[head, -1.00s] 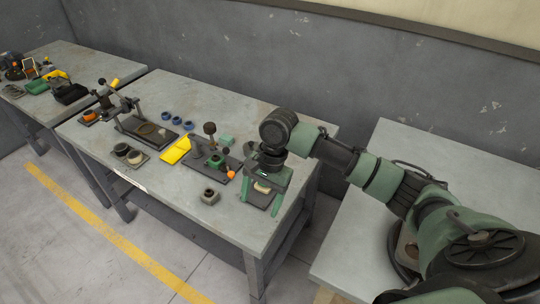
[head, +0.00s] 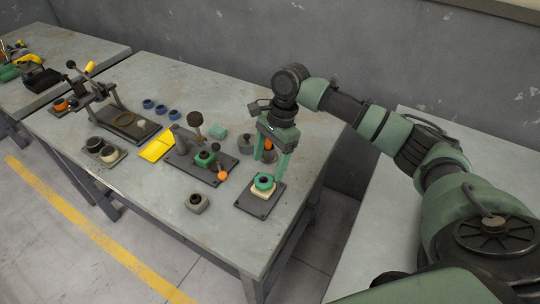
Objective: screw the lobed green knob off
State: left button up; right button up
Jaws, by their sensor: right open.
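A green knob (head: 264,182) with a dark blue centre sits on a cream block on a dark square plate (head: 254,207) near the table's right end. Its lobes are too small to make out. A second green piece (head: 205,158) with a dark centre sits on the dark base of the press-like fixture to the left. Nothing shows between the fingers. Whether a fingertip touches the knob cannot be told. My left gripper is out of view.
The fixture (head: 183,141) has an orange-tipped lever (head: 222,176) near the plate. A grey nut-like block (head: 197,203) stands in front. A grey cylinder (head: 246,143) stands behind my gripper. A yellow pad (head: 157,147) lies left. The table's front right corner is clear.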

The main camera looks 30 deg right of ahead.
aim_at(264, 182)
jog(key=x, duration=0.4)
jog(key=shift+s+a+f, duration=0.25)
jog(key=shift+f, duration=0.65)
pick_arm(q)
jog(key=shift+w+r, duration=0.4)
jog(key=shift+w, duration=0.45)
